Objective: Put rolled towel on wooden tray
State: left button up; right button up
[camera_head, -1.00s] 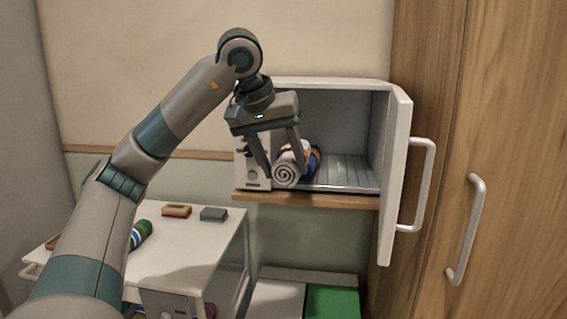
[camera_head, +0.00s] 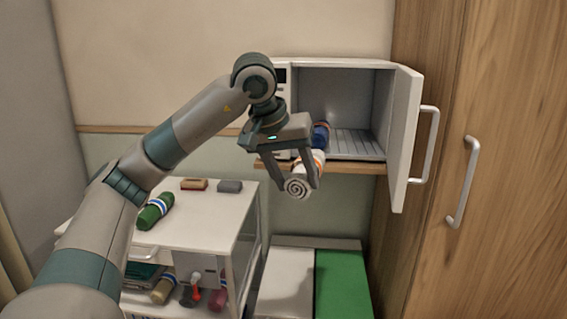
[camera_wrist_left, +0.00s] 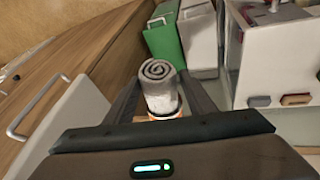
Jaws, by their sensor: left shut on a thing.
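My left gripper (camera_head: 299,190) is shut on a white rolled towel (camera_head: 297,184) with an orange band and a grey spiral end. It holds the towel in the air just in front of the open white cabinet (camera_head: 403,140). In the left wrist view the towel (camera_wrist_left: 158,92) stands between the two fingers, spiral end outward. A blue roll (camera_head: 320,134) lies inside the cabinet, behind the held towel. I cannot make out a wooden tray; my left arm covers part of the white cart top. My right gripper is not in view.
The white cart (camera_head: 222,207) carries a green roll (camera_head: 155,211), a brown-and-red block (camera_head: 194,184) and a grey block (camera_head: 229,186). Several items fill its lower shelf. The cabinet door stands open at right. A green-topped bin (camera_head: 342,285) stands below.

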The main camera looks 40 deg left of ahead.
pick_arm(q)
jog(key=s+d+f+m+h, duration=0.1)
jog(key=d+f+m, duration=0.1)
jog(key=d+f, duration=0.7)
jog(key=s+d+f+m+g+h, duration=0.1)
jog(key=s+d+f+m, duration=0.1)
jog(key=d+f, duration=0.6)
notch_tip(320, 180, down, 6)
jog(key=shift+s+d+f+m, duration=0.15)
jog(key=shift+d+m, duration=0.2)
jog(key=shift+m, duration=0.25)
jog(key=shift+a, duration=0.1)
